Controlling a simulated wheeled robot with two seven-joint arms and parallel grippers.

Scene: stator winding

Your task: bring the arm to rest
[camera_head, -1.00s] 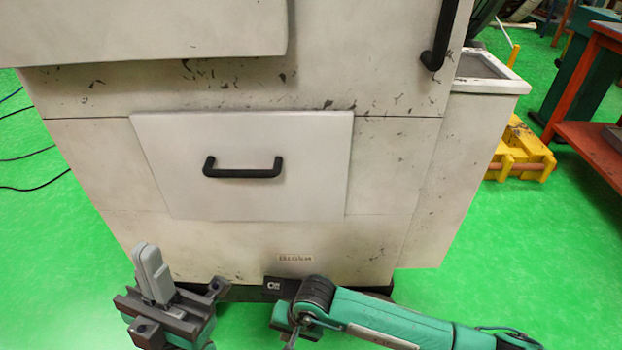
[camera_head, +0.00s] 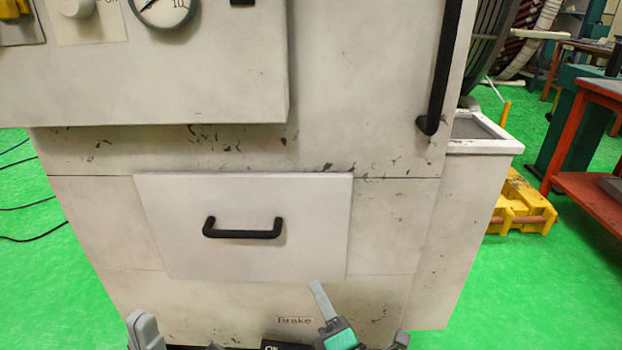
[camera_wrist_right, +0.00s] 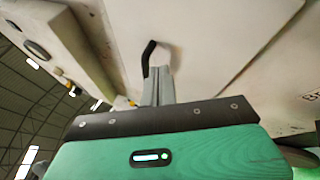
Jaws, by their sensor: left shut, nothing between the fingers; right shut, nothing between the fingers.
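My left gripper (camera_head: 146,328) shows at the bottom edge of the head view, left of centre. Its grey fingers are shut and empty, in front of the lower part of the white machine cabinet (camera_head: 85,235). My right gripper (camera_head: 320,292) is at the bottom edge, right of the left one, with its grey fingers pointing up, shut and empty. In the right wrist view the right gripper's fingers (camera_wrist_right: 158,88) are together with nothing between them. Most of both arms is below the head view's frame.
The cabinet has a drawer front (camera_head: 320,235) with a black handle (camera_head: 243,233), and a tall black handle (camera_head: 446,70). A gauge (camera_head: 163,8) is at top left. Yellow equipment (camera_head: 520,210) and a red table (camera_head: 585,185) stand at right on the green floor.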

